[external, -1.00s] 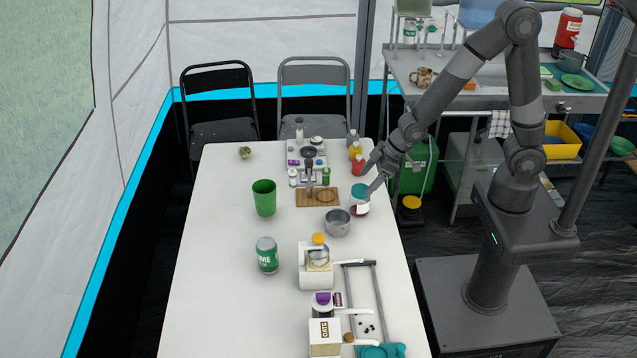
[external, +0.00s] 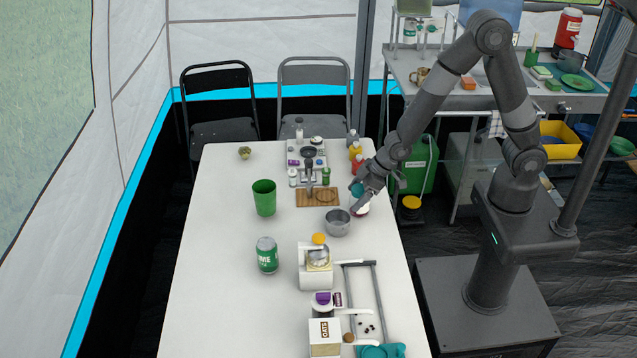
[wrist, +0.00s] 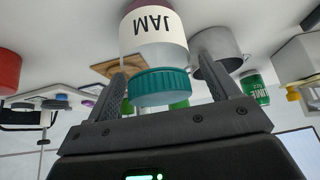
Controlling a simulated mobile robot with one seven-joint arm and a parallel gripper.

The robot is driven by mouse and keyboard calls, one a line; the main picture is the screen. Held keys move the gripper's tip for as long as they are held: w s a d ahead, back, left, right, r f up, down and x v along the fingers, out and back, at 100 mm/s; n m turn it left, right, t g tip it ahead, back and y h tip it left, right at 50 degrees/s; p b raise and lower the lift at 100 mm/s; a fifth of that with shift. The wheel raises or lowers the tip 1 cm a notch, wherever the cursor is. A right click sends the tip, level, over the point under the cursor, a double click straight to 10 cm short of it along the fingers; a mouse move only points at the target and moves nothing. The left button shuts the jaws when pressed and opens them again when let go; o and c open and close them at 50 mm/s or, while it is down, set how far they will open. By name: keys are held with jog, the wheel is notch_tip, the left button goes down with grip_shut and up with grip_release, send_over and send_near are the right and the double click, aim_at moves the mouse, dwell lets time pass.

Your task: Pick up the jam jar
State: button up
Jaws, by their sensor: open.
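The jam jar has a teal lid and a white label reading JAM (wrist: 158,35). In the external view the jam jar (external: 362,210) stands on the white table near its right edge, partly hidden by my gripper. My gripper (external: 360,201) is right at the jar there. In the wrist view, where the scene looks upside down, my gripper (wrist: 164,70) is open with one finger on each side of the jar. The teal lid lies between the fingers. I see gaps beside the lid, so the fingers look apart from it.
A grey metal pot (external: 338,223) stands close to the jar. A wooden board (external: 317,197) lies to the left, and red and yellow bottles (external: 357,162) stand behind. A green cup (external: 264,198) and a green can (external: 267,255) are farther left.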

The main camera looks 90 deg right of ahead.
jog(key=shift+c, duration=0.4)
jog(key=c, duration=1.2)
jog(key=shift+r, duration=0.15)
jog(key=shift+r, duration=0.65)
jog(key=r, duration=0.3)
jog(key=shift+s+d, duration=0.2)
jog(key=shift+d, duration=0.15)
jog(key=shift+s+d+r, duration=1)
jog(key=shift+d+r, duration=0.05)
jog(key=shift+d, duration=0.45)
jog(key=shift+s+d+r, duration=0.95)
jog(key=shift+d+r, duration=0.1)
jog(key=shift+d, duration=0.45)
jog(key=shift+s+d+r, duration=1)
jog(key=shift+d+r, duration=0.05)
jog(key=shift+d, duration=0.45)
